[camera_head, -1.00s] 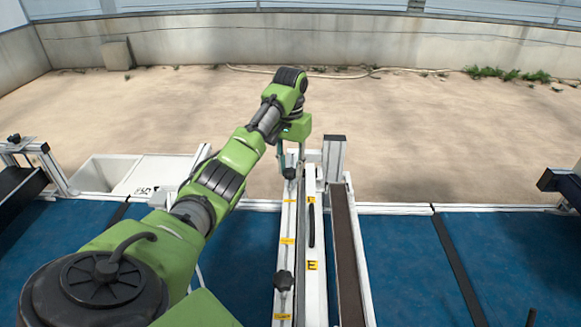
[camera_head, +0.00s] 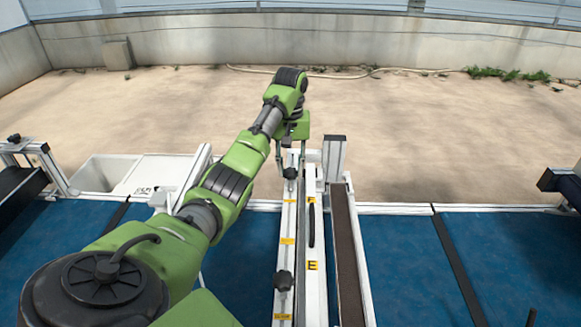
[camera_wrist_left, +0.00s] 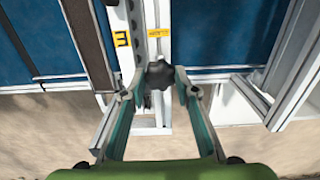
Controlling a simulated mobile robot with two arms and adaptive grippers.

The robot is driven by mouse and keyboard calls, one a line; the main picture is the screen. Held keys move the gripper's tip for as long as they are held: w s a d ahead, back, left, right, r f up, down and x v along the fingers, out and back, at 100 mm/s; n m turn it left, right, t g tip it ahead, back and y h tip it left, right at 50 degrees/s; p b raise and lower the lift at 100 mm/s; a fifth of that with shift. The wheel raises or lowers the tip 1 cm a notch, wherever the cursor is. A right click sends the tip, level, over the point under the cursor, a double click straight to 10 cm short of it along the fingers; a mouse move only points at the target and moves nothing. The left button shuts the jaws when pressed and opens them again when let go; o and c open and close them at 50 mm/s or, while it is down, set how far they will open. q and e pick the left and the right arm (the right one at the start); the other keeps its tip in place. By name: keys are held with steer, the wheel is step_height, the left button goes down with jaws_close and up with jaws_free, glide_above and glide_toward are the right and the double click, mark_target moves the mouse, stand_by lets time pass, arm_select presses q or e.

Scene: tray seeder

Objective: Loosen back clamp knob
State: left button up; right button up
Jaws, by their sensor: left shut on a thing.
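The back clamp knob is black and lobed. It sits at the far end of the white rail (camera_head: 287,222) in the head view, and in the wrist view the back clamp knob (camera_wrist_left: 159,75) lies between my fingertips. My left gripper (camera_head: 290,160) reaches down over the far end of the rail. In the wrist view the left gripper (camera_wrist_left: 160,78) has one finger on each side of the knob, shut on it. The front clamp knob (camera_head: 283,281) is a similar black knob near the rail's near end, with nothing on it. My right gripper is not in view.
A second white rail with yellow labels (camera_head: 312,266) and a brown strip (camera_head: 347,250) run alongside on the right. A blue surface (camera_head: 400,265) lies on both sides. A white bin (camera_head: 105,172) stands at the back left. Sandy floor lies beyond.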

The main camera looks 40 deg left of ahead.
arm_select(q)
steer(key=o, duration=1.1)
steer(key=shift+r, duration=0.15)
step_height(320, 180, up, 4)
steer(key=shift+a, duration=0.1)
step_height(320, 180, up, 8)
stand_by(0.5)
